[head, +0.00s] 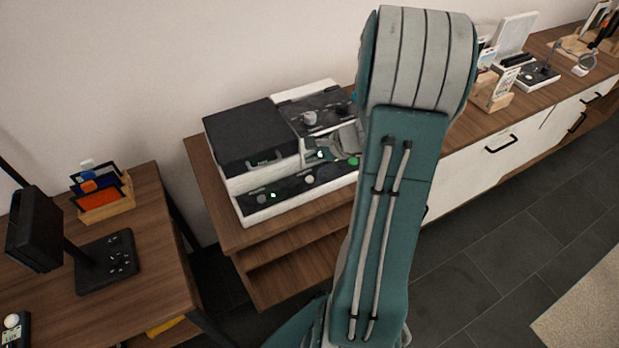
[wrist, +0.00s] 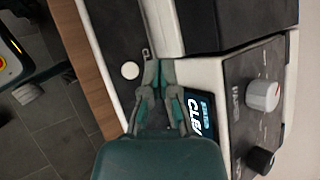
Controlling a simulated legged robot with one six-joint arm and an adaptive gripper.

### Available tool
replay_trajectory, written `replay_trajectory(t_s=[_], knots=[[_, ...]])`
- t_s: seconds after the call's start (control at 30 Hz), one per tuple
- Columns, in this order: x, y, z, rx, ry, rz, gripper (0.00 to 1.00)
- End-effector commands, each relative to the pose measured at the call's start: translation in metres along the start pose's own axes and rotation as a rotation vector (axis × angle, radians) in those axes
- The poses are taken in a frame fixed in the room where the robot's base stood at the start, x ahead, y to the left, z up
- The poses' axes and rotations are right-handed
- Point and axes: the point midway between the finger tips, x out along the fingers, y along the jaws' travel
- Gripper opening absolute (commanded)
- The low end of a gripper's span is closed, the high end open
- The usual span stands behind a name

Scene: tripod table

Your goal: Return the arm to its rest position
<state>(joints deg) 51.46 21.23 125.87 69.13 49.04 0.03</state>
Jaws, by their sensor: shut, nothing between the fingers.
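My gripper (wrist: 157,70) shows in the wrist view with its two fingers together and nothing between them. It is over the front edge of a white and black machine, beside a small lit screen (wrist: 203,118) and near a round white button (wrist: 130,70). In the head view my gripper (head: 318,155) is small and partly hidden behind my own raised arm, in front of the machine (head: 233,183). I cannot tell whether the fingers touch the machine. My arm is bent and stretched out over the wooden cabinet.
The machine has a black lid (head: 250,135) and a white knob (wrist: 264,95). It stands on a low wooden cabinet (head: 217,205). A wooden desk (head: 150,255) with a black lamp (head: 38,228) stands left. Card holders (head: 497,92) stand right. Dark tiled floor (head: 500,245) is open at right.

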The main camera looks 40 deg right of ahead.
Motion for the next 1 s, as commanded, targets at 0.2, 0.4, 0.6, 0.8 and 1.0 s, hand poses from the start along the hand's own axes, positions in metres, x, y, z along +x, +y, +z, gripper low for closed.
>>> replay_trajectory(t_s=[0.2,0.4,0.6,0.8,1.0], knots=[[0.0,0.0,0.0,0.0,0.0,0.0,0.0],[0.0,0.0,0.002,-0.007,-0.001,0.002,0.0],[-0.005,-0.003,0.059,-0.225,-0.02,0.087,0.0],[-0.02,0.012,0.143,-0.601,-0.035,0.227,0.0],[-0.044,0.038,0.207,-0.97,-0.025,0.338,0.0]])
